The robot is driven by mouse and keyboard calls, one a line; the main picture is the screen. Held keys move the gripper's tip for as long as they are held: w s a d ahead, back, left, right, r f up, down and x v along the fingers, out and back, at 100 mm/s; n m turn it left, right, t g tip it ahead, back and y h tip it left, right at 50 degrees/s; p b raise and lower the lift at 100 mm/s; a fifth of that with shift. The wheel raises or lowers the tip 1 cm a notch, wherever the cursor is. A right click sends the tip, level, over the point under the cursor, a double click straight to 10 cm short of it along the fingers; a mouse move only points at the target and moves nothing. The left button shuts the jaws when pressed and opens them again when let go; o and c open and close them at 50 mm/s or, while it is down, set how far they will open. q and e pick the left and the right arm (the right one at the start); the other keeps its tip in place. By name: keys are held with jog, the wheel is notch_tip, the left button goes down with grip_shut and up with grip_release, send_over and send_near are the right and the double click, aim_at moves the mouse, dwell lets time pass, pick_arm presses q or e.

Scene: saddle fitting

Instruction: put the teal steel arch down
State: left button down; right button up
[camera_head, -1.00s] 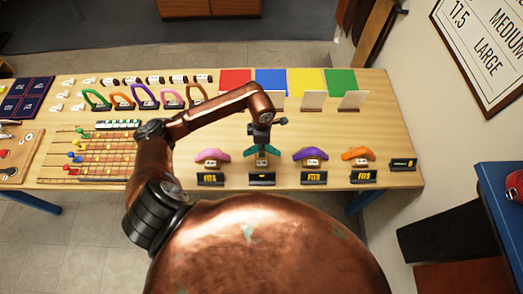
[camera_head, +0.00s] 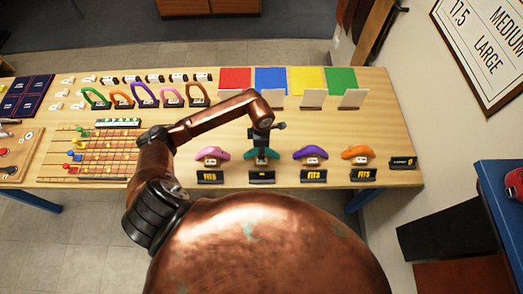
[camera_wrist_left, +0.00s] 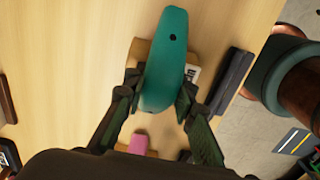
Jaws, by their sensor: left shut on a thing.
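The teal steel arch (camera_head: 262,155) is over a small wooden block in the front row, between the pink and purple arches. It also shows in the left wrist view (camera_wrist_left: 168,60), with the wooden block (camera_wrist_left: 140,50) under it. My left gripper (camera_head: 263,142) points down from above and is shut on the arch; its fingers (camera_wrist_left: 158,95) lie on either side of it in the wrist view. Whether the arch bears fully on the block I cannot tell. My right gripper is not in view.
Pink (camera_head: 212,154), purple (camera_head: 310,153) and orange (camera_head: 358,152) arches sit on neighbouring blocks, with black signs in front. A black sign (camera_head: 262,176) stands before the teal arch. Coloured panels and a row of arches are farther back. Bare tabletop lies behind the front row.

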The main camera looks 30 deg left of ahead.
pick_arm(q)
jog(key=c, duration=1.6)
grip_release()
jog(key=shift+f, duration=0.1)
jog(key=shift+r+p, duration=0.3)
jog(key=shift+p, duration=0.1)
notch_tip(320, 180, up, 13)
jog(key=b, duration=0.1)
jog(key=shift+f+b, duration=0.15)
jog(key=shift+b, duration=0.2)
